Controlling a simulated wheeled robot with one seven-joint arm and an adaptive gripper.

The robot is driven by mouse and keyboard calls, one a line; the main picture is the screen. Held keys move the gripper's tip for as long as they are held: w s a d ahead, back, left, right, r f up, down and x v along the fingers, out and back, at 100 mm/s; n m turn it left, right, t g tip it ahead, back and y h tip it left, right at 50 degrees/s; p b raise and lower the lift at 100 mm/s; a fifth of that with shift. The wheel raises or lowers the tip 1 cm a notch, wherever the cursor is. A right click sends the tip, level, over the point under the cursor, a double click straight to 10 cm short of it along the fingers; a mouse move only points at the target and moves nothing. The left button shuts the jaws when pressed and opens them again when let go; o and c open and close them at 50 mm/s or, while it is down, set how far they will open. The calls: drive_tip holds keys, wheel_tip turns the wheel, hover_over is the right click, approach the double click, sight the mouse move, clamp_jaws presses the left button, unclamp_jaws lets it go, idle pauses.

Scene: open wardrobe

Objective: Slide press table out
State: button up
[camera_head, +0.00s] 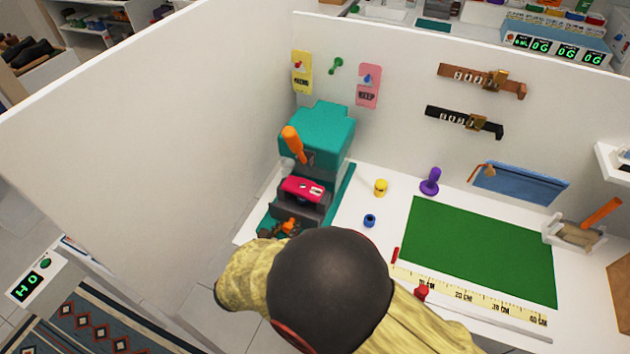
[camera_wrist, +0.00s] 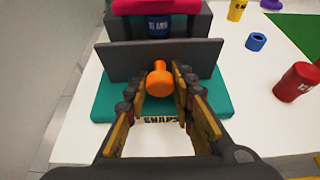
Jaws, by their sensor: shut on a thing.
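The press stands against the left wall of the bench, with a teal body (camera_head: 322,132) and an orange lever (camera_head: 294,141). Low on it is a pink-red plate (camera_head: 303,189), over a dark grey press table front (camera_wrist: 120,62) with an orange knob (camera_wrist: 160,83). My gripper (camera_wrist: 160,73) is shut on the orange knob, one finger on each side. The grey front stands upright over the teal base (camera_wrist: 105,101). A blue part (camera_wrist: 158,26) shows behind the front, under the pink-red plate. In the head view my arm hides part of the bench front.
A yellow weight (camera_head: 380,188), a blue cup (camera_head: 369,220) and a purple stamp (camera_head: 430,182) stand right of the press. Beyond them lie a green mat (camera_head: 480,245) and a yellow ruler (camera_head: 470,298). A red cylinder (camera_wrist: 297,82) stands right of my gripper. The white partition (camera_head: 150,140) bounds the left.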

drive_tip(key=shift+s+f, duration=0.2)
drive_tip(key=shift+s+a+p, duration=0.15)
drive_tip(key=shift+s+a, duration=0.1)
drive_tip(key=shift+s, duration=0.5)
drive_tip(key=shift+s+a+p, duration=0.15)
drive_tip(key=shift+s+a, duration=0.1)
drive_tip(key=shift+s, duration=0.45)
drive_tip(key=shift+s+a+p, duration=0.15)
drive_tip(key=shift+s+a, duration=0.1)
drive_tip(key=shift+s, duration=0.5)
drive_tip(key=o, duration=0.5)
drive_tip(key=shift+o, duration=0.2)
drive_tip(key=shift+s+a, duration=0.1)
drive_tip(key=shift+s+a+r, duration=0.1)
drive_tip(key=shift+s, duration=0.2)
drive_tip(key=shift+s, duration=0.1)
drive_tip(key=shift+o, duration=1)
drive_tip(key=shift+s+a+p, duration=0.25)
drive_tip(key=shift+s+p, duration=0.1)
drive_tip(key=shift+s, duration=0.2)
